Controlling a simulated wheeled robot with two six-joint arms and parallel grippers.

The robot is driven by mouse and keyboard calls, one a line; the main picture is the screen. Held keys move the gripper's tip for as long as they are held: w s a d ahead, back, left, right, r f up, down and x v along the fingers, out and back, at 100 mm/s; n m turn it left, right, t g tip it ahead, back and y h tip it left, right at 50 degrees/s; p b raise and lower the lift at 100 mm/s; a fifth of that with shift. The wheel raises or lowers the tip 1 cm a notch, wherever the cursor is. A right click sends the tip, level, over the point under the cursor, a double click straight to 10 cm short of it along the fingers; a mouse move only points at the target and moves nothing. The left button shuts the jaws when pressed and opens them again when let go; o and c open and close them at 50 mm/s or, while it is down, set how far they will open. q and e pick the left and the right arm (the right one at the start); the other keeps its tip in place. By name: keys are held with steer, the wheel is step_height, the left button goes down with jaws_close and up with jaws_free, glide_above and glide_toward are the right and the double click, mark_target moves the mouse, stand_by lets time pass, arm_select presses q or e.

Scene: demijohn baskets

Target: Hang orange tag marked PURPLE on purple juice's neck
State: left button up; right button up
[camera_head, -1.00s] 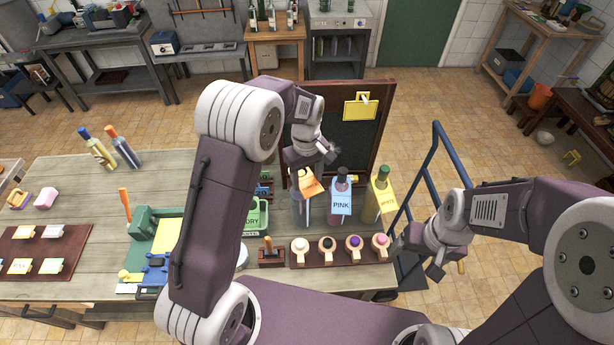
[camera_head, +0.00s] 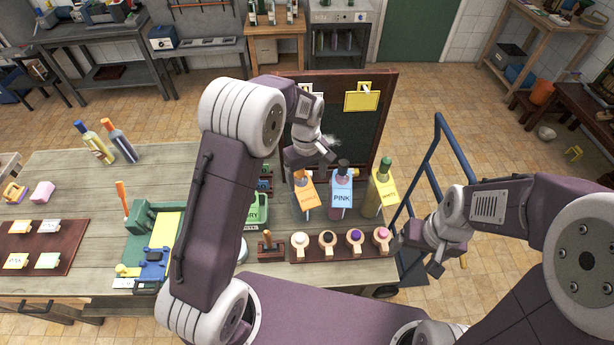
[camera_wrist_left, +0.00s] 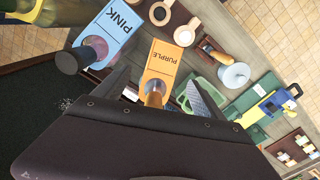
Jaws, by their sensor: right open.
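The orange tag marked PURPLE (camera_head: 304,196) sits around the neck of the leftmost bottle (camera_head: 306,214) in the row at the board. In the left wrist view the tag (camera_wrist_left: 163,62) reads PURPLE, and the bottle's orange-brown top (camera_wrist_left: 154,97) comes through its hole. My left gripper (camera_wrist_left: 158,92) is open, with one finger on each side of the neck and tag; neither finger visibly grips it. In the head view this gripper (camera_head: 303,164) is just above the bottle. My right gripper (camera_head: 416,255) is open and empty, right of the table.
The bottle with the blue PINK tag (camera_head: 341,196) stands close on the right, then a yellow-tagged bottle (camera_head: 382,192). A dark board (camera_head: 350,135) stands behind. A rack with several stoppers (camera_head: 340,250) lies in front. A blue trolley handle (camera_head: 437,150) rises at the right.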

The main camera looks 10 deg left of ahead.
mark_target(307, 192)
arm_select(q)
steer(key=shift+r, duration=0.1)
step_height(307, 192, up, 9)
steer(key=b, duration=0.2)
steer(key=shift+b, duration=0.3)
stand_by(0.7)
